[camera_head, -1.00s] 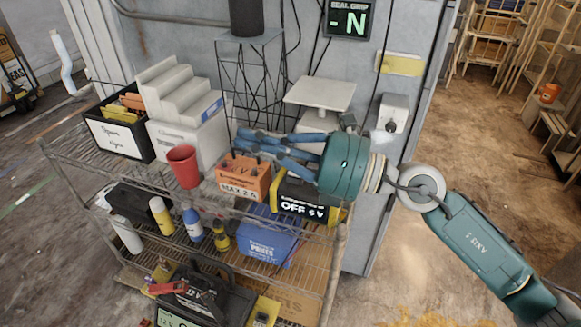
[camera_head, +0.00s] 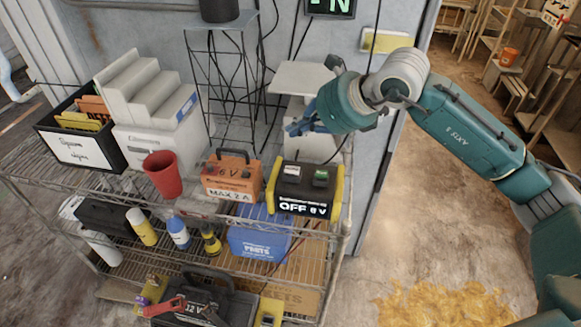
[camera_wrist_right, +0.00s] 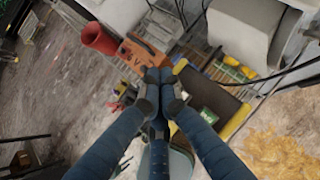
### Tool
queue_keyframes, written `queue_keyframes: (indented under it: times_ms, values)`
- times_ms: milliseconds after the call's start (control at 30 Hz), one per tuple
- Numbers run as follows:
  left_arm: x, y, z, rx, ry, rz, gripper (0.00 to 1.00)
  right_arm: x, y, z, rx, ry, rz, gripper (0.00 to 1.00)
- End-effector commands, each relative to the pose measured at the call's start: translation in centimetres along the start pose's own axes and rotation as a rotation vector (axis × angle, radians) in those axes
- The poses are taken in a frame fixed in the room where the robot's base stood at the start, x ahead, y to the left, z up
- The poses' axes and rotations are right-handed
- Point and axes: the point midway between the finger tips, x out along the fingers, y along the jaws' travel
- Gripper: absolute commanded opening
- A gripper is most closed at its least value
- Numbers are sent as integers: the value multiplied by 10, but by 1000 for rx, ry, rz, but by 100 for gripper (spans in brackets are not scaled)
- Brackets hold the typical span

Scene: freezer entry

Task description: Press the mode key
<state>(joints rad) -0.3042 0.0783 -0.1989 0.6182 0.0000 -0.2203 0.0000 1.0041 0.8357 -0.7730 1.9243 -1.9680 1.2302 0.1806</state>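A black and yellow device (camera_head: 305,190) stands at the right front of the rack's top shelf. Its front display reads "OFF 6 V". On its top are a white key (camera_head: 291,170) and a green key (camera_head: 321,178); I cannot read which is the mode key. My right gripper (camera_head: 291,129) is above and behind the device, apart from it, beside the white scale-like stand. In the right wrist view its blue fingers (camera_wrist_right: 156,76) come together at the tips, holding nothing visible. They hide part of the device (camera_wrist_right: 212,110) there.
An orange box (camera_head: 232,178) marked "MAX 2A" and a red cup (camera_head: 162,173) stand left of the device. A white flat-topped stand (camera_head: 301,77) is behind it. Cables hang along the wall.

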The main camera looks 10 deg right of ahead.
Motion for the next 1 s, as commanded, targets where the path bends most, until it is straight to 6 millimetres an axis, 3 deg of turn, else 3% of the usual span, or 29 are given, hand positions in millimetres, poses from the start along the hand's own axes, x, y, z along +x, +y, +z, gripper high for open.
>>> queue_keyframes:
  times_ms: [100,367,733,800,1000]
  values:
    - [0,7,2,-1,-3,8,51,0,1,0,0,-1,2,0]
    - [6,3,-1,2,0,4,51,10,1,-10,1,0,2,0]
    - [24,-1,-4,3,9,-2,51,45,1,-47,2,1,3,0]
    - [38,-1,-4,2,9,-2,51,55,1,-56,1,-1,3,0]
    - [50,-2,-2,2,9,-2,51,62,1,-64,0,-2,2,0]
